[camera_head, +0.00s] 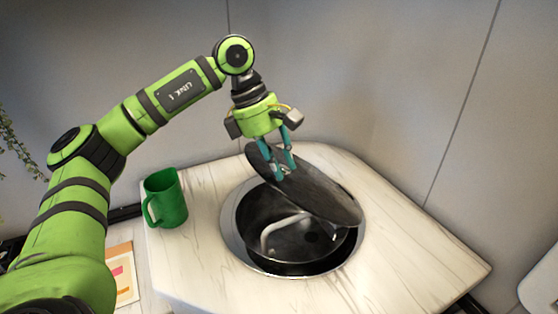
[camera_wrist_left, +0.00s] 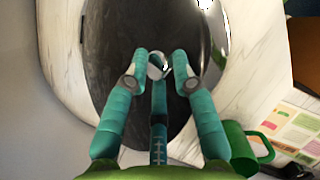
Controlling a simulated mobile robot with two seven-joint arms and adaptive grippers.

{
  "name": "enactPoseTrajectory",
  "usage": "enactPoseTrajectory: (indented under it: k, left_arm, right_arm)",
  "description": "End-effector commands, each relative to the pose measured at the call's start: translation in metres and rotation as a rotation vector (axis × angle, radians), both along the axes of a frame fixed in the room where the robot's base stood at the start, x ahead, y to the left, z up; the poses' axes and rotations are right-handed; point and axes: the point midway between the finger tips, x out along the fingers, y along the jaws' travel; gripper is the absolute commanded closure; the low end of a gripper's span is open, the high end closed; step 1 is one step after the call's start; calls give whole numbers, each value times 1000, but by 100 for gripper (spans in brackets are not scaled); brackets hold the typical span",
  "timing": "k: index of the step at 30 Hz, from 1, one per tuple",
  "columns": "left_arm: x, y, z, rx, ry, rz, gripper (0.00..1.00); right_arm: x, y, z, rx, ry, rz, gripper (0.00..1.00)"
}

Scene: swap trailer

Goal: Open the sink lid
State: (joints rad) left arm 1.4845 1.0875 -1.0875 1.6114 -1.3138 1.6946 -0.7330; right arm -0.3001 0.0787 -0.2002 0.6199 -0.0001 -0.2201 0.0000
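The sink lid (camera_head: 322,192) is a dark round disc, raised and tilted over the sink (camera_head: 232,243), with its left side higher than its right. It fills the middle of the left wrist view (camera_wrist_left: 108,45). My left gripper (camera_head: 285,171) is at the lid's upper left part. In the left wrist view its teal fingers (camera_wrist_left: 160,62) close around a small shiny knob (camera_wrist_left: 157,67) on the lid. The sink's dark bowl and curved metal faucet (camera_head: 282,232) show below the lid. My right gripper is not in view.
A green mug (camera_head: 166,200) stands on the pale marble-look counter (camera_head: 420,262), left of the sink. A printed card (camera_head: 124,272) lies at lower left. Grey walls stand close behind. The counter right of the sink is clear.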

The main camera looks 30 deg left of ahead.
Motion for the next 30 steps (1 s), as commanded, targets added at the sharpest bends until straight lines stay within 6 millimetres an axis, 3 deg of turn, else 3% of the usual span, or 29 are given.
enactPoseTrajectory:
  k: [5, 11, 21, 30]
  left_arm:
    - [3, -2, 5, 0, -1, 0, 100]
    - [18, -11, 27, -2, -1, -1, 100]
    - [74, -46, 77, -2, 1, -2, 100]
    - [116, -71, 92, 2, -2, -3, 100]
  right_arm:
    - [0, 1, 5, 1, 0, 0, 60]
    - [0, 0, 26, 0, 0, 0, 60]
    - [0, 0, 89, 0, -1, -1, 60]
    - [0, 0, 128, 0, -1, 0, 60]
